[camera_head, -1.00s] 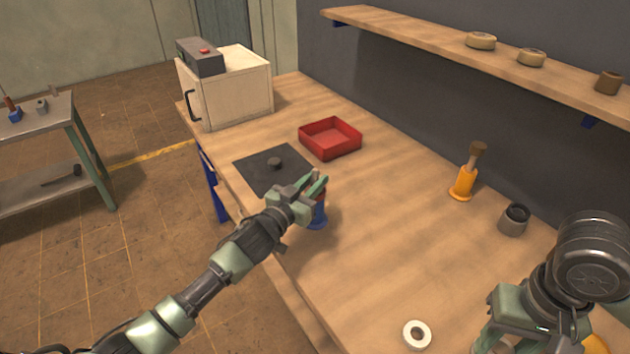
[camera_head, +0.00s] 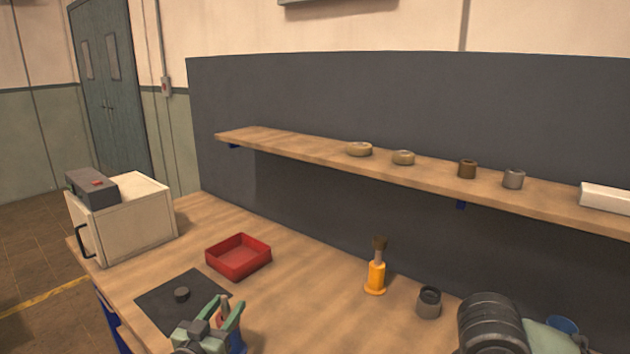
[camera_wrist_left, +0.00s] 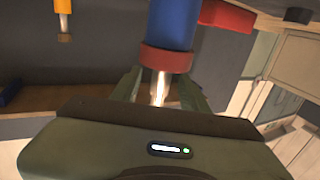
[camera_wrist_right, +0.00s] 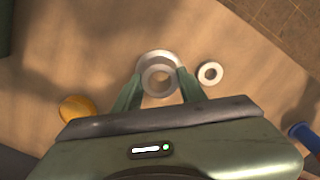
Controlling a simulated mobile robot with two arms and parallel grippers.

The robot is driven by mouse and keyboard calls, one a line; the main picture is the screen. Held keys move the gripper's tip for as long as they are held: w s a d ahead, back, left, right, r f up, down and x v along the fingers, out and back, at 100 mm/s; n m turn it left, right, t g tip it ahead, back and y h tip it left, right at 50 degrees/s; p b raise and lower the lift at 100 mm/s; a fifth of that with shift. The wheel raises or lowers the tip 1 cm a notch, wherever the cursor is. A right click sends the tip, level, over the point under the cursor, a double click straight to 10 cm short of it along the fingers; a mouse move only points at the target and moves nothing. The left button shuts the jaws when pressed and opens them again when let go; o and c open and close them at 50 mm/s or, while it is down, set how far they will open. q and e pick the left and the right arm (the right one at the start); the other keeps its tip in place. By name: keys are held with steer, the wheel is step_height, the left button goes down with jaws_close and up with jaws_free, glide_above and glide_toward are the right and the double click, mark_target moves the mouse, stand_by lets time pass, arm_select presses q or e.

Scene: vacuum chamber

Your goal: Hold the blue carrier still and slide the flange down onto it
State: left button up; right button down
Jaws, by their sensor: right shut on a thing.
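The blue carrier (camera_wrist_left: 172,25) is a blue cylinder with a brownish-red collar and a bright metal rod. In the head view only a bit of its blue (camera_head: 238,341) shows, beside my left gripper. My left gripper (camera_head: 222,312) is open, its fingers on either side of the rod in the left wrist view (camera_wrist_left: 160,92). My right gripper (camera_wrist_right: 158,90) is shut on a grey ring-shaped flange (camera_wrist_right: 158,60) with a central hole. I cannot tell whether the flange touches the table.
A white ring (camera_wrist_right: 210,73) and an orange round object (camera_wrist_right: 75,108) lie near the flange. A red tray (camera_head: 238,257), a dark mat (camera_head: 160,310), an orange-handled brush (camera_head: 375,275) and a grey cup (camera_head: 429,302) are on the bench. A shelf (camera_head: 300,152) runs behind.

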arm_select(q)
steer(key=s+a+f+y, duration=0.1)
steer(key=s, duration=0.4)
steer(key=s+a+f+n+g+y, duration=0.1)
steer(key=s+f, duration=0.1)
steer(key=s, duration=0.3)
steer(key=s+a+f+g+y, duration=0.1)
steer(key=s+f, duration=0.1)
steer(key=s, duration=0.3)
steer(key=shift+s+f+n, duration=0.2)
steer(key=shift+n, duration=0.1)
steer(key=s+d+f+g, duration=0.1)
steer(key=s+f+g, duration=0.25)
steer(key=s, duration=0.45)
steer(key=s+d+f+g+y, duration=0.1)
steer(key=s+f+g, duration=0.25)
steer(key=s, duration=0.45)
steer(key=s+d+f+g, duration=0.1)
steer(key=s+f+g, duration=0.25)
steer(key=s, duration=0.55)
step_height(320, 180, down, 26)
steer(key=s+g, duration=0.2)
steer(key=g, duration=0.1)
steer(key=s+a+f+m, duration=0.1)
steer(key=s+a+f, duration=0.1)
steer(key=s+f, duration=1.4)
steer(key=shift+s+a+g+y, duration=0.3)
steer(key=shift+s+g, duration=0.15)
steer(key=shift+s, duration=0.05)
